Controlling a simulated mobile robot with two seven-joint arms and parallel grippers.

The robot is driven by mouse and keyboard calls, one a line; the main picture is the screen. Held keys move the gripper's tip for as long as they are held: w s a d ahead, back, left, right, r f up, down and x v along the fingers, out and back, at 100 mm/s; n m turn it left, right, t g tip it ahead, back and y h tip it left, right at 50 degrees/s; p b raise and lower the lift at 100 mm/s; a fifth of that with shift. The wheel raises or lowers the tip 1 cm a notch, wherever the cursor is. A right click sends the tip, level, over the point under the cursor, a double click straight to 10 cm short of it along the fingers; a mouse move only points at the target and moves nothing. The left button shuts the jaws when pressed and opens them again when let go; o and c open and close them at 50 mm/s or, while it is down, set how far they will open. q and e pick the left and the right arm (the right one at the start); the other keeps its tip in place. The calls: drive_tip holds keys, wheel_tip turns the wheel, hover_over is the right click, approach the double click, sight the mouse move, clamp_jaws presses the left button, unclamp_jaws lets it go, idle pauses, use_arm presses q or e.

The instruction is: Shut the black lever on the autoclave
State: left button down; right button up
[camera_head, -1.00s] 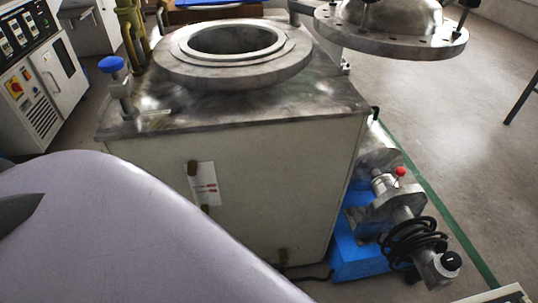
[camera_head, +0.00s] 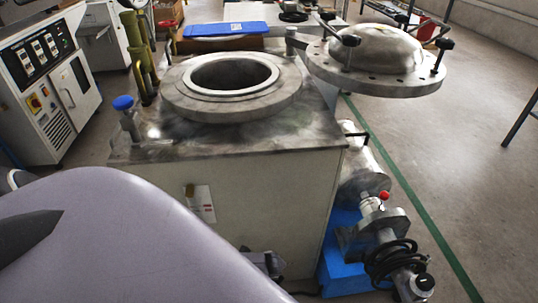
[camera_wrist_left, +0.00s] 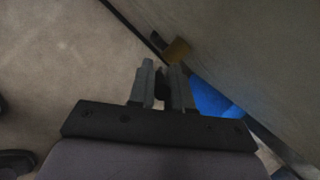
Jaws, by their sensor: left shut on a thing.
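The autoclave (camera_head: 230,185) is a pale metal box with a round open mouth (camera_head: 232,72) on top. Its domed lid (camera_head: 375,60) is swung aside to the right. My left gripper (camera_head: 264,264) is low at the front face of the autoclave, partly hidden behind my own body. In the left wrist view, the left gripper (camera_wrist_left: 162,80) is shut on a small black piece, apparently the black lever (camera_wrist_left: 162,84). A brass fitting (camera_wrist_left: 178,49) on the autoclave's wall is just beyond the fingertips. The lever's angle is hard to tell. My right gripper is not in view.
A control cabinet (camera_head: 45,85) stands at the left.

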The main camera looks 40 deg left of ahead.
use_arm(q)
drive_tip(key=shift+w+d+g+y+b, duration=0.3)
drive_tip(key=shift+w+d, duration=0.05)
drive_tip(key=shift+w, duration=0.05)
drive_tip(key=shift+w+d+g+y+b, duration=0.25)
drive_tip(key=shift+g+y+b, duration=0.15)
drive_tip(key=shift+b, duration=0.15)
drive_tip(key=shift+w+d+r+m+g+y+b, duration=0.1)
drive_tip(key=shift+w+m+g+y+b, duration=0.1)
drive_tip(key=shift+m+g+y+b, duration=0.25)
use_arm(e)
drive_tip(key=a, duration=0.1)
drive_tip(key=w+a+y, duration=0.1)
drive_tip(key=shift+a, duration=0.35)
use_arm(q)
drive_tip(key=c, duration=1.1)
unclamp_jaws()
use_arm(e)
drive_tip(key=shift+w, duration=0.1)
